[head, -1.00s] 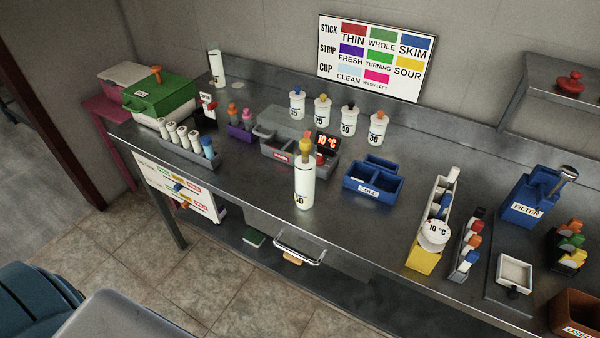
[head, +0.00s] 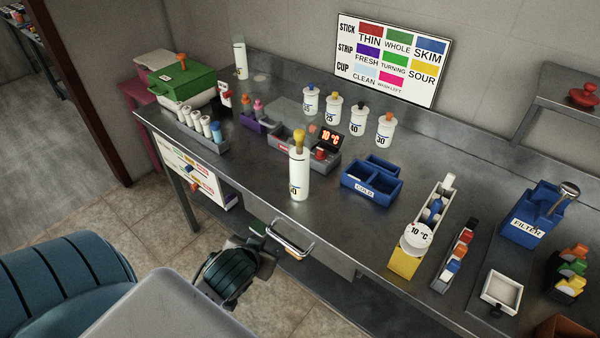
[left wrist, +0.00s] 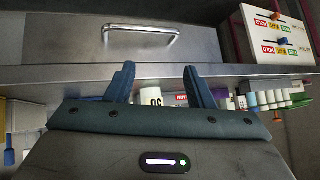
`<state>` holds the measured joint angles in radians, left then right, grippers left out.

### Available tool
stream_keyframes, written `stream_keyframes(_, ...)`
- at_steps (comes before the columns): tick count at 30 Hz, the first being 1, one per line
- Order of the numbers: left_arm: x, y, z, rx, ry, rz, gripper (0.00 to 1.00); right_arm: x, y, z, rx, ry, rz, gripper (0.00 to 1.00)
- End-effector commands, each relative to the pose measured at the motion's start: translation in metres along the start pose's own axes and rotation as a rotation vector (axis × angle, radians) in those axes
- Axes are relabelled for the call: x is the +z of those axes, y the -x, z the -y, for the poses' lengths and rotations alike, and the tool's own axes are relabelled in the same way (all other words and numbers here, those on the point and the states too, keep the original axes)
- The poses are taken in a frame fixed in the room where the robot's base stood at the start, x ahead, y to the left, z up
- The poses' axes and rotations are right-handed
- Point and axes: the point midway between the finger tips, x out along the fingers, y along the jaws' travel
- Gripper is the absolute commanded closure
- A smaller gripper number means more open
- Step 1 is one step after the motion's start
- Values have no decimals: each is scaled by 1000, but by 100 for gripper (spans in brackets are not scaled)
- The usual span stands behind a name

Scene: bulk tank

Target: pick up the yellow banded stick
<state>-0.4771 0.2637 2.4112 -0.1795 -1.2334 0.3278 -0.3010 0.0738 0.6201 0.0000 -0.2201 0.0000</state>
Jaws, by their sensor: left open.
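No stick with a clearly readable yellow band shows. A yellow-topped piece (head: 298,140) stands upright in the tall white cylinder marked 50 (head: 299,178) near the counter's front edge. Yellow ends (head: 569,286) also show in the dark rack at the far right; I cannot tell if either is the stick. My left gripper (head: 262,243) is low in front of the counter, near the drawer handle. In the left wrist view my left gripper (left wrist: 158,78) is open and empty, with the white cylinder (left wrist: 151,97) beyond its fingers. My right gripper is out of view.
The drawer handle (head: 289,240) juts from the counter front. Bare metal lies right of the cylinder.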

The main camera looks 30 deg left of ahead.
Motion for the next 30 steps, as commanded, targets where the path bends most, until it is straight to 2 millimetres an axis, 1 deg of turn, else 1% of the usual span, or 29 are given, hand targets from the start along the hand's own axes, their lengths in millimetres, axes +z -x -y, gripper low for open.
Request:
stream_keyframes(1, -32, 2, 10, -22, 26, -111, 52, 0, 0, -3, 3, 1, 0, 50)
stream_keyframes(2, -49, 4, 15, -30, 48, -178, 52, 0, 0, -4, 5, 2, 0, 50)
stream_keyframes(3, -72, 7, 20, -35, 74, -266, 52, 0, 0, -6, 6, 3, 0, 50)
stream_keyframes(5, -104, 14, 27, -31, 104, -392, 52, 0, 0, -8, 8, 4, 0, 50)
stream_keyframes(6, -123, 18, 30, -23, 120, -468, 52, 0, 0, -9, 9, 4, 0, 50)
stream_keyframes(9, -162, 31, 33, 15, 146, -632, 52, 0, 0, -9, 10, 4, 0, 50)
stream_keyframes(10, -172, 35, 34, 28, 151, -672, 52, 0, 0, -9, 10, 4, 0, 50)
stream_keyframes(12, -188, 42, 34, 55, 158, -740, 52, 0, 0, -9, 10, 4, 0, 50)
stream_keyframes(13, -193, 44, 33, 64, 160, -760, 52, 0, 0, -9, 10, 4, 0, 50)
stream_keyframes(16, -208, 42, 33, 80, 166, -792, 52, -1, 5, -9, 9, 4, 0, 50)
stream_keyframes(21, -229, 24, 33, 81, 168, -793, 52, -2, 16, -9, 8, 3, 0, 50)
stream_keyframes(24, -237, 15, 32, 81, 167, -792, 52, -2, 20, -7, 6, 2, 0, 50)
stream_keyframes(28, -242, 9, 31, 81, 167, -791, 52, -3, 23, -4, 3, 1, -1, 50)
stream_keyframes(30, -248, 7, 30, 82, 168, -791, 52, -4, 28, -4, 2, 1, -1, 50)
